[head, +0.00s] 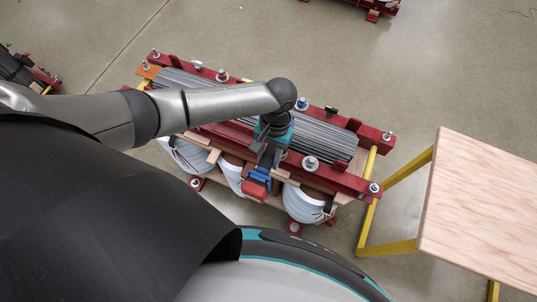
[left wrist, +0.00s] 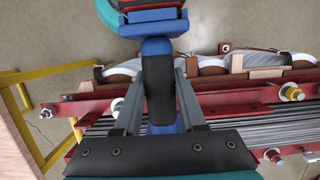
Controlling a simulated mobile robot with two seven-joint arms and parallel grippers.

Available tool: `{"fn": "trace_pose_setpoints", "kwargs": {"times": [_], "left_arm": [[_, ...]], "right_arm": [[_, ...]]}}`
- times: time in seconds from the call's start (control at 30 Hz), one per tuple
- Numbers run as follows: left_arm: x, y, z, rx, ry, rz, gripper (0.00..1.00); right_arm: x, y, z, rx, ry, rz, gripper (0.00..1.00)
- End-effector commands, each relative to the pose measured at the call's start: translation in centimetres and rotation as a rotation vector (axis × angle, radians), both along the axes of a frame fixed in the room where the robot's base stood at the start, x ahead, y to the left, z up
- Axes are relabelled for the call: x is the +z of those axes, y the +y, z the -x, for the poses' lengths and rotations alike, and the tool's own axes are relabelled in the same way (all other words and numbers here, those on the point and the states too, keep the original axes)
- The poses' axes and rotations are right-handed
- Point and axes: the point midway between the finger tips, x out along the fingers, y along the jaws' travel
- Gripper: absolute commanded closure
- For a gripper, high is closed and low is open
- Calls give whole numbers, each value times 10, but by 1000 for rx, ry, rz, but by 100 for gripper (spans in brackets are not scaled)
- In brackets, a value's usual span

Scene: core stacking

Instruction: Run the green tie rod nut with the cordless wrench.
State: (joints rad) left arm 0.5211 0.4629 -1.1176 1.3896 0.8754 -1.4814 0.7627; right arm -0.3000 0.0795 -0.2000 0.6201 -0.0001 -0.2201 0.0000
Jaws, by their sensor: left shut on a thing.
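My left gripper (head: 269,152) is over the core's near red clamp beam and is shut on the cordless wrench. The wrench (head: 257,184) has a blue body and a red end that points toward the bottom of the head view. In the left wrist view its black handle (left wrist: 158,88) lies between the two grey fingers, with the blue body (left wrist: 152,24) above. I cannot pick out a green nut in either view. Part of the beam is hidden under my gripper and the wrench. My right gripper is not in view.
The core (head: 335,138) has red beams, grey laminations and white coils. A silver nut (head: 310,163) and a blue-ringed nut (head: 302,104) stand on its beams. A wood-topped table (head: 480,205) with yellow legs is at the right.

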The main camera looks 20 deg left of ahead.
Motion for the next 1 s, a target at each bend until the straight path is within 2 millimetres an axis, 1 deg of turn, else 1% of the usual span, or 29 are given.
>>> {"fn": "trace_pose_setpoints", "kwargs": {"times": [0.47, 0.8, 1.0], "left_arm": [[1, -1, -1, 0, -3, 2, 100], [2, 0, -2, 1, -3, 3, 100], [1, 0, -2, 0, -4, 2, 100]], "right_arm": [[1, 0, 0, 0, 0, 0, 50], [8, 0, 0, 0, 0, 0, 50], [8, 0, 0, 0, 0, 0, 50]]}}
